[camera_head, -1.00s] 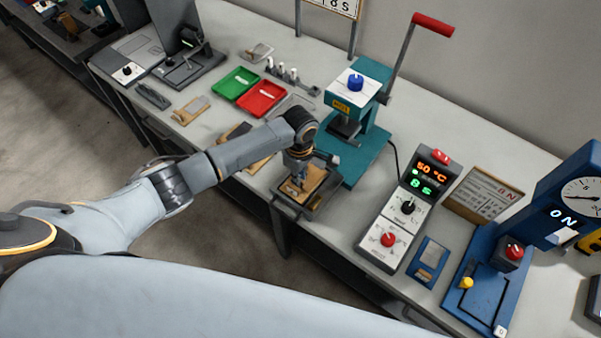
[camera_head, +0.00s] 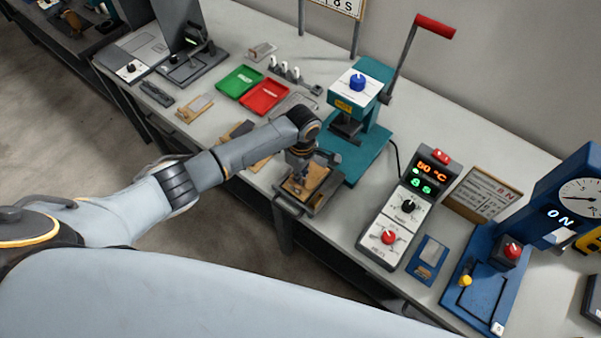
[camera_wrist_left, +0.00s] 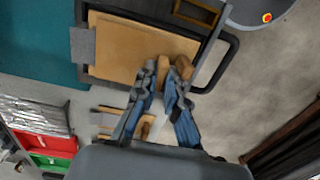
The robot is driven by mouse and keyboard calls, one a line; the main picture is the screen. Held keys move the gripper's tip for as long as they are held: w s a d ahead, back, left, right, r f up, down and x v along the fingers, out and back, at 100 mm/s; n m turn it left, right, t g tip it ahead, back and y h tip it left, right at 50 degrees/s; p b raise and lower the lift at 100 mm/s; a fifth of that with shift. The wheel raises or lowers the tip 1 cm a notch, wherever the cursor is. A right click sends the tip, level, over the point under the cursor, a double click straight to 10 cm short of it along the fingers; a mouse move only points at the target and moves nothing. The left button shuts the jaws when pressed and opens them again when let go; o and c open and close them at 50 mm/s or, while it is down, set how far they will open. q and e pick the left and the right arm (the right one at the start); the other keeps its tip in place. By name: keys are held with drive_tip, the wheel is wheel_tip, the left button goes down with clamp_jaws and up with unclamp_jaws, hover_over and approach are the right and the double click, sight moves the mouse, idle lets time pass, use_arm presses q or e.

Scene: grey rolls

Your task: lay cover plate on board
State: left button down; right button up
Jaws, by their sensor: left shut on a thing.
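A flat tan plate (camera_wrist_left: 140,48), which I take to be the cover plate, fills the top of the left wrist view, with a grey patch at its left edge. It lies over a dark tray with a loop handle (camera_wrist_left: 228,62); the tray also shows in the head view (camera_head: 290,207). In the head view my left gripper (camera_head: 300,172) is over the tray. Any board under the plate is hidden, so I cannot tell whether they touch. My right gripper is out of view.
A teal press (camera_head: 355,150) with a red-handled lever stands just behind the tray. A control box (camera_head: 408,205) is to the right. Green (camera_head: 240,79) and red (camera_head: 264,95) trays lie farther left. Wooden pieces lie beside the dark tray.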

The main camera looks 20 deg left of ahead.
use_arm(q)
drive_tip(key=shift+s+d, duration=0.1)
drive_tip(key=shift+d, duration=0.05)
idle(0.5)
drive_tip(key=shift+p, duration=0.4)
drive_tip(key=shift+f, duration=0.2)
drive_tip(key=shift+f, duration=0.25)
drive_tip(key=c, duration=1.3)
unclamp_jaws()
drive_tip(key=shift+c, duration=0.2)
wheel_tip(320, 180, up, 12)
drive_tip(key=shift+w, duration=0.3)
drive_tip(key=shift+d, duration=0.1)
